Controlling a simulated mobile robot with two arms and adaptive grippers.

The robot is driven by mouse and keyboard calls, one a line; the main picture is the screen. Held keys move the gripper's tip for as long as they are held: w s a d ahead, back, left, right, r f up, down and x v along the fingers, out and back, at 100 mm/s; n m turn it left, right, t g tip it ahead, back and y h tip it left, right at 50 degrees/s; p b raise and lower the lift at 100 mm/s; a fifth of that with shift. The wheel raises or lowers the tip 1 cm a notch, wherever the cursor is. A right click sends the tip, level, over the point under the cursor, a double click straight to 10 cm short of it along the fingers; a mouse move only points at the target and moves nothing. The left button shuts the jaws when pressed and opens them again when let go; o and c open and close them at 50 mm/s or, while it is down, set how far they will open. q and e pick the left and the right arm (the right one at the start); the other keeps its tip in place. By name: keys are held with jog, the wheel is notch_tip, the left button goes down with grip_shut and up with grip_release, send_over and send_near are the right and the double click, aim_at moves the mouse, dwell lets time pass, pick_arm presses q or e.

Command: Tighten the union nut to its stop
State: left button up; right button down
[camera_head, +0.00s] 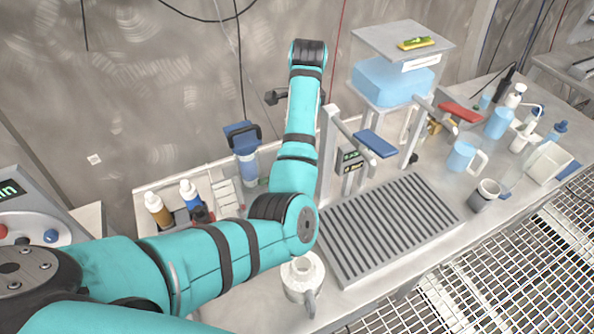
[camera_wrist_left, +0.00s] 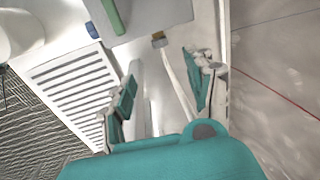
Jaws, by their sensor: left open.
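I cannot pick out the union nut for certain. A small brass-coloured fitting (camera_head: 434,126) sits behind the drip tray, beside the upright frame in the head view. In the left wrist view a small brass-coloured piece (camera_wrist_left: 159,40) shows at the far end of a pale bar, beyond my fingertips. My left gripper (camera_wrist_left: 163,88) is open, with its two teal-padded fingers apart on either side of the pale bars. Nothing is clearly held. In the head view my left arm reaches up over the counter, and its fingers are hidden. My right gripper is in neither view.
A slatted drip tray (camera_head: 390,228) fills the middle of the counter; a white jug (camera_head: 302,278) stands at its near left. A blue container (camera_head: 392,80) sits in a shelf behind. Bottles (camera_head: 158,210) stand left; a light-blue mug (camera_head: 462,157) and dark-rimmed cup (camera_head: 485,195) stand right.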

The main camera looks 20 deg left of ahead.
pick_arm(q)
jog(key=f, duration=0.5)
jog(key=w+a+f, duration=0.1)
jog(key=f, duration=0.4)
jog(key=f+p, duration=0.1)
jog(key=f, duration=0.5)
jog(key=shift+w+a, duration=0.2)
jog(key=shift+a, duration=0.05)
grip_shut()
jog(key=shift+a+g+h, duration=0.1)
jog(key=shift+g+h, duration=0.3)
grip_release()
